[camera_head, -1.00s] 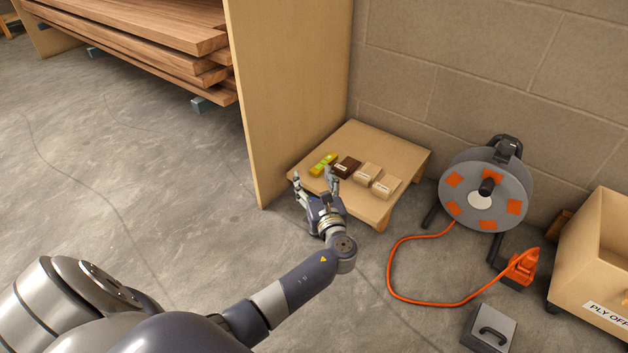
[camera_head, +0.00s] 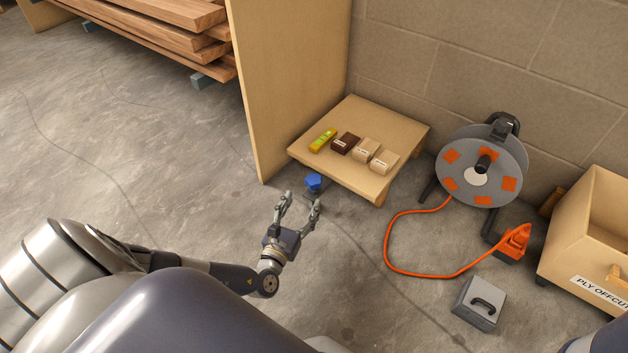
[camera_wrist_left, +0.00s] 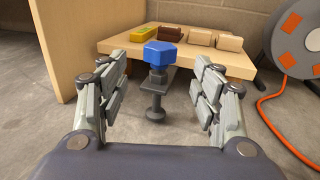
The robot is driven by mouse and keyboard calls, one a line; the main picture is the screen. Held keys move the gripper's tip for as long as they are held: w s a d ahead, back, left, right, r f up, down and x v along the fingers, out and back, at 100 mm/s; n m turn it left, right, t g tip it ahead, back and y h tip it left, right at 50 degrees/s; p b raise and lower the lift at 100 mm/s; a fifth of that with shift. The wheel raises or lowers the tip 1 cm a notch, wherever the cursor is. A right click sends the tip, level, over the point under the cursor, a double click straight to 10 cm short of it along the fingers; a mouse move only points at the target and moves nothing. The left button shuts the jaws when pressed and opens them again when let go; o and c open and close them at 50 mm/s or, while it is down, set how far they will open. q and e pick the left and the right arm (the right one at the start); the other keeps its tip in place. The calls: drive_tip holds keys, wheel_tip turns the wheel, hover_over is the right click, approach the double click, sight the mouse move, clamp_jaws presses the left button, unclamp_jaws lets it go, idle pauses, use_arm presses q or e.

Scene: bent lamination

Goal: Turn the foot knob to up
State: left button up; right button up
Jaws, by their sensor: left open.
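The foot knob (camera_head: 314,182) is a blue faceted knob at the front left of the low wooden platform. In the left wrist view the blue knob (camera_wrist_left: 160,55) sits on a dark grey stem with a small plate and a round foot below it. My left gripper (camera_head: 299,197) is open and empty, just in front of the knob and apart from it. In the left wrist view its two fingers stand wide, with the knob and stem showing centred between them and beyond. My right gripper is not in view.
The low platform (camera_head: 378,118) carries a yellow-green level (camera_head: 323,140) and several small blocks. An upright wooden panel (camera_head: 290,80) stands to its left. A cable reel (camera_head: 482,165) with an orange cord, a grey case (camera_head: 480,302) and an offcuts box (camera_head: 590,240) are at right.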

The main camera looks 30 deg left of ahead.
sight(311, 188)
use_arm(q)
drive_tip(key=b+x, duration=0.4)
drive_tip(key=x, duration=0.5)
drive_tip(key=shift+f, duration=0.1)
drive_tip(key=shift+w+b, duration=0.45)
drive_tip(key=shift+w, duration=0.05)
drive_tip(key=c, duration=1.1)
